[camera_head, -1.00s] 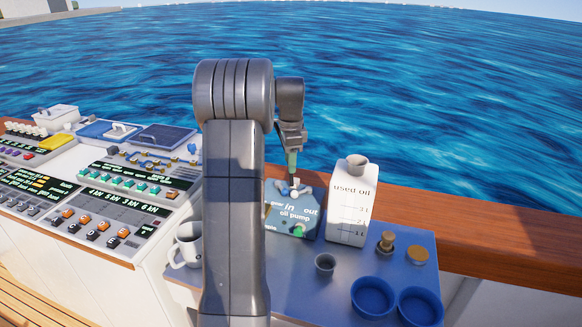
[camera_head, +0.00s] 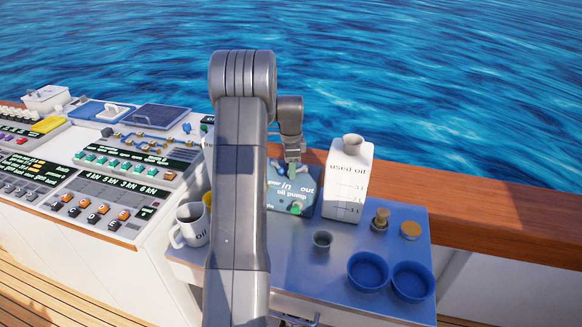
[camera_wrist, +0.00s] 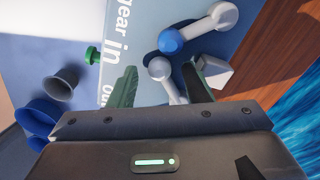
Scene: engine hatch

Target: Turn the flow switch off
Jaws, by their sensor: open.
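The blue oil pump box (camera_head: 305,205), printed "gear", "in", "out" and "oil pump", stands on the grey-blue side table. In the wrist view, a handle with a blue ball end (camera_wrist: 171,41) and a white ball end lies over the box. A second white ball-ended lever (camera_wrist: 161,69) shows between my fingers. A small green knob (camera_wrist: 93,55) sits left of them. I cannot tell from any label which part is the flow switch. My gripper (camera_head: 294,163) is over the box's far part, its green fingers open on either side of the white lever; contact is unclear.
A white "used oil" jug (camera_head: 347,185) stands right of the box. Two blue bowls (camera_head: 368,271), a small grey cup (camera_head: 322,241) and brass parts (camera_head: 380,219) are on the table. A white mug (camera_head: 192,225) stands left of my arm, beside the control console (camera_head: 110,205).

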